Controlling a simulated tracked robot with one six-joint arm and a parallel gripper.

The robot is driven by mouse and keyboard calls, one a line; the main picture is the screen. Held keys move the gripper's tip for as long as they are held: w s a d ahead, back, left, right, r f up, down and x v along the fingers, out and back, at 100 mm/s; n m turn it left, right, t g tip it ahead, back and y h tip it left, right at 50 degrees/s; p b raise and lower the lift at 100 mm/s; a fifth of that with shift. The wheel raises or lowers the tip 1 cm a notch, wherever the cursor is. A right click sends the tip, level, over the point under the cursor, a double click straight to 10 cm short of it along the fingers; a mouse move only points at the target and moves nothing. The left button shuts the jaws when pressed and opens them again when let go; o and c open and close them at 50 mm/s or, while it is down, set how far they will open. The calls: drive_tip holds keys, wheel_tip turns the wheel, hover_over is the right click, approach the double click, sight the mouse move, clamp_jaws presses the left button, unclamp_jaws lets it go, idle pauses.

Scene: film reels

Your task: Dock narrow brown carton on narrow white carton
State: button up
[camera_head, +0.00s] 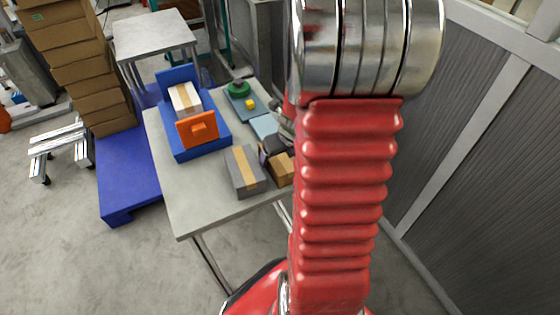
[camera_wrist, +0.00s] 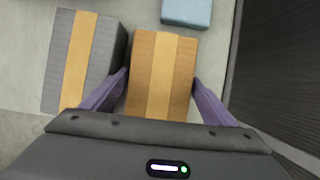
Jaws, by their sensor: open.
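The narrow brown carton (camera_head: 283,170), with a lighter tape stripe, lies on the grey table, partly hidden behind my arm in the head view. In the wrist view the brown carton (camera_wrist: 143,73) lies between my two purple fingers. My gripper (camera_wrist: 160,78) is open, with one finger on each side of the carton's near part; I cannot tell whether they touch it. The narrow white carton (camera_head: 179,101), with a tan tape stripe, sits in a blue holder (camera_head: 212,144) between a blue end wall and an orange panel (camera_head: 198,128) with a handle.
A grey carton (camera_head: 241,178) with tape lies close to the left of the brown one, also in the wrist view (camera_wrist: 54,70). A light-blue block (camera_wrist: 187,11) lies beyond it. A tray (camera_head: 256,112) holds green and yellow pieces. The table's front-left corner (camera_head: 195,222) is clear.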

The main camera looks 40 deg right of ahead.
drive_tip(key=c, duration=1.2)
drive_tip(key=shift+r, duration=0.1)
wheel_tip(320, 180, up, 10)
drive_tip(key=shift+f, duration=0.1)
idle(0.3)
idle(0.4)
